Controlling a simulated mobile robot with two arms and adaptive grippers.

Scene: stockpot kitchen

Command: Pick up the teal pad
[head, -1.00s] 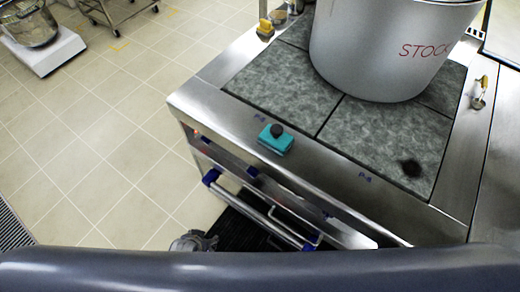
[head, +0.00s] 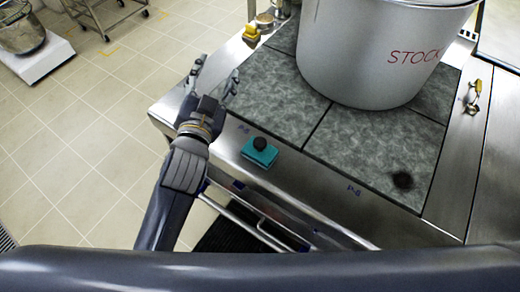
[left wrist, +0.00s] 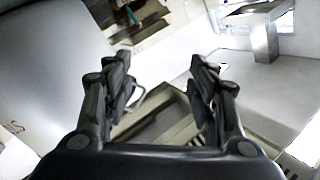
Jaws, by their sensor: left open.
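The teal pad (head: 262,157) lies on the steel front edge of the stove top in the head view, with a dark round knob (head: 260,143) on top. My left gripper (head: 213,80) is open and empty. It is up and to the left of the pad in the picture, by the stove's left corner, apart from the pad. In the left wrist view its two fingers (left wrist: 163,85) are spread with nothing between them, and the pad does not show there. My right gripper is not in view.
A large pot (head: 375,50) marked STOCK stands on the grey stove plates (head: 290,95). A yellow item (head: 251,32) sits at the far left corner and a yellow-handled tool (head: 474,93) on the right rim. A rail (head: 262,228) runs along the stove front. A dark spot (head: 402,180) marks the front plate.

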